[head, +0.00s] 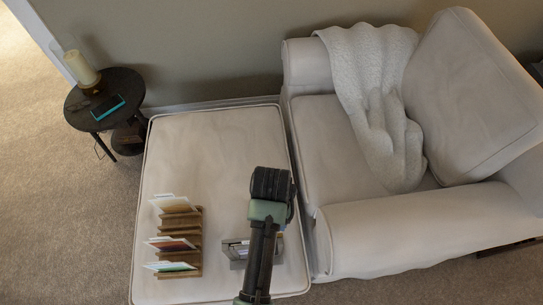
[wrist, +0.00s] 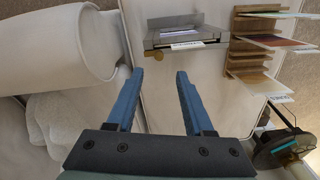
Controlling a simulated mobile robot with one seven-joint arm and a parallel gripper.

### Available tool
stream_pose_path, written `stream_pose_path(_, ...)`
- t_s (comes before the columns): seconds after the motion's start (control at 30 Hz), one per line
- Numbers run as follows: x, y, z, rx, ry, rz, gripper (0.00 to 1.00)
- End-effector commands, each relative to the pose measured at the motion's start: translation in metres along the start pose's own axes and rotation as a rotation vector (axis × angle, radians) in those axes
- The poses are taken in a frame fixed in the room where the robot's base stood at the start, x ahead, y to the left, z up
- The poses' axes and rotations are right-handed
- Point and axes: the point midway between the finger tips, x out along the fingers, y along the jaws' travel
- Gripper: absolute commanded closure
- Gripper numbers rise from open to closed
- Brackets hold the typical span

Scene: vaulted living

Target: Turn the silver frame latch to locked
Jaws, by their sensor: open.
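The silver frame (wrist: 205,37) lies on the cream ottoman, with a small white label strip on its near edge in the wrist view. In the head view, the silver frame (head: 238,262) is partly hidden by my arm. In the head view my fingers cannot be made out.
A wooden rack (head: 194,240) with several cards stands left of the frame on the ottoman (head: 205,140). A cream armchair (head: 370,235) with a knitted throw adjoins it on the right. A dark side table (head: 125,85) with a candle stands at back left. The ottoman's back half is clear.

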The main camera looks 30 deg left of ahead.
Motion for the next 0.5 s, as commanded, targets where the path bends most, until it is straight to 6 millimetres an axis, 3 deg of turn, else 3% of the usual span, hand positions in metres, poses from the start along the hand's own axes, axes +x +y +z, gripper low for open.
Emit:
stream_pose_path(0.03,0.014,0.0,0.001,0.0,-0.005,0.0,0.48)
stream_pose_path(0.2,0.049,0.0,0.001,0.0,-0.002,0.0,0.48)
stream_pose_path(0.5,0.084,0.0,-0.001,0.001,0.003,0.0,0.48)
